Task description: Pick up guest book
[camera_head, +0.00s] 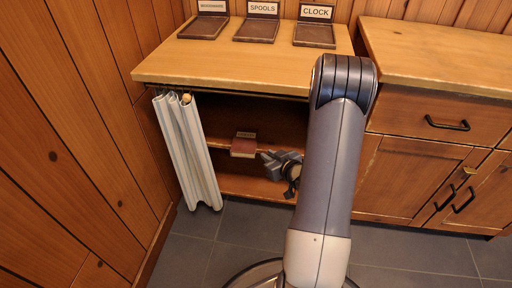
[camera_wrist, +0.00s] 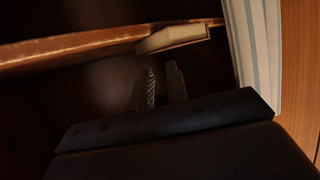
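A small dark red book (camera_head: 243,148), likely the guest book, lies on the shelf inside the open cabinet, its pale page edge facing out and overhanging the shelf's front edge. In the wrist view the book (camera_wrist: 172,38) shows its pale edge above my fingertips. My gripper (camera_head: 264,160) is in front of the cabinet opening, just right of the book and apart from it. In the wrist view my gripper (camera_wrist: 161,70) has its two fingers a little apart with nothing between them.
The shelf (camera_wrist: 70,48) crosses the wrist view. A striped curtain (camera_head: 187,150) hangs at the opening's left, also in the wrist view (camera_wrist: 256,50). A small label (camera_head: 246,134) stands behind the book. Labelled trays (camera_head: 256,29) sit on the cabinet top (camera_head: 230,66). Drawers (camera_head: 430,118) stand right.

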